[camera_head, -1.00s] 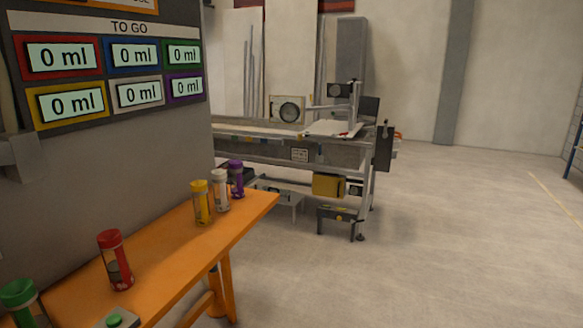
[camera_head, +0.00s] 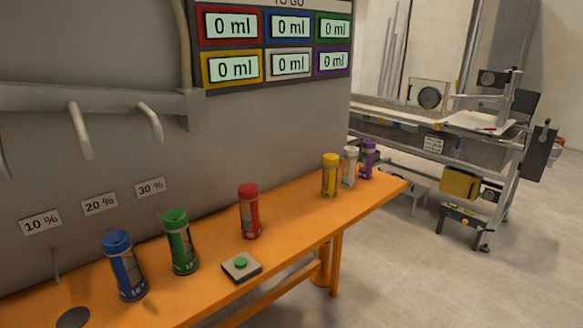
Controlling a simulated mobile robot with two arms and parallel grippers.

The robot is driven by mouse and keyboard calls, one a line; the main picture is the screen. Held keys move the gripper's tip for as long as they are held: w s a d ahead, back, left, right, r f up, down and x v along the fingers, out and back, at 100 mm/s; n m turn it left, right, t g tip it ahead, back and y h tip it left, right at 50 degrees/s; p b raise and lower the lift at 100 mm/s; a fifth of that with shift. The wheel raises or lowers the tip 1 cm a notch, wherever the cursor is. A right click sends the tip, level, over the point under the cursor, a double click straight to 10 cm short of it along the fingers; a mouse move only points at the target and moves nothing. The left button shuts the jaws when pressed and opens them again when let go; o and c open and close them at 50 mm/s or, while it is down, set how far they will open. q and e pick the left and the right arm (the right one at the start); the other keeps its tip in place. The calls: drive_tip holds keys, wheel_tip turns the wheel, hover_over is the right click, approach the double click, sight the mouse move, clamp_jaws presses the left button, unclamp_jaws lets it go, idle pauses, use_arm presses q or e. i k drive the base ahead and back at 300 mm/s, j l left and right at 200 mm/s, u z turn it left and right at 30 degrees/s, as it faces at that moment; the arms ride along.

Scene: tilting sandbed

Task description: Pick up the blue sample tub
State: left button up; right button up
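The blue sample tub (camera_head: 124,266) stands upright on the orange bench (camera_head: 297,219), at the left in the head view. It has a blue lid and blue base with a clear middle. The green tub (camera_head: 180,243) stands just to its right. Neither of my grippers shows in the head view.
A red tub (camera_head: 249,211), a yellow tub (camera_head: 330,175), a white tub (camera_head: 349,167) and a purple tub (camera_head: 367,159) stand further along the bench. A green button box (camera_head: 241,266) sits near the front edge. Grey hooks (camera_head: 80,131) stick out above. Open floor lies right.

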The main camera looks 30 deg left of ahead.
sight(118, 246)
drive_tip(key=u, duration=1.85)
